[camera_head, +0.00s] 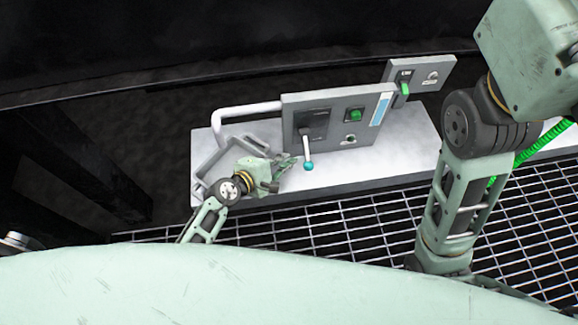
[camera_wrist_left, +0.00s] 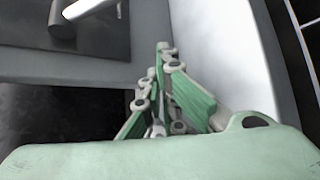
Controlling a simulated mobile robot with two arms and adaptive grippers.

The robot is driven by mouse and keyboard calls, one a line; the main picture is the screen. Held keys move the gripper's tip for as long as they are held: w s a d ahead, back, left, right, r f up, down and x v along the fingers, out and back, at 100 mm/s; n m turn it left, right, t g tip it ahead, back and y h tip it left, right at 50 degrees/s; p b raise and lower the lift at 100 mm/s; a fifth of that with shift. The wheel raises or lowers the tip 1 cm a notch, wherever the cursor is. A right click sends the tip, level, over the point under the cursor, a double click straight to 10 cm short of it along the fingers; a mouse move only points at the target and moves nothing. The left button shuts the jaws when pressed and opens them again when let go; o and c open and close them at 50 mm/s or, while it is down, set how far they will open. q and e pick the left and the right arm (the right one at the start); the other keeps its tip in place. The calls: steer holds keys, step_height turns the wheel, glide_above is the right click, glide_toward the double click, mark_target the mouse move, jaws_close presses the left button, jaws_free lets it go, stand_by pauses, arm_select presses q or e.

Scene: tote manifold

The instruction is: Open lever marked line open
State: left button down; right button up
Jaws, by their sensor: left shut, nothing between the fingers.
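A grey upright control panel (camera_head: 365,118) stands on a white bench in the head view. A lever with a white shaft and a blue-green ball tip (camera_head: 308,166) hangs down from a dark plate on its left part. Part of a light shaft on a dark plate shows in the left wrist view (camera_wrist_left: 88,8). I cannot read any label. My left gripper (camera_head: 291,162) is just left of the lever tip, apart from it. Its fingers are closed together and empty in the left wrist view (camera_wrist_left: 165,60). My right gripper is out of view.
A grey open tote (camera_head: 212,165) sits on the bench behind my left wrist. A white pipe (camera_head: 247,109) curves into the panel's left side. A smaller panel with a green switch (camera_head: 404,88) stands at the right. Metal grating (camera_head: 330,222) lies in front.

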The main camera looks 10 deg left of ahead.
mark_target(307, 152)
arm_select(q)
steer(key=shift+s+d+r, duration=1.15)
steer(key=shift+d+r, duration=0.05)
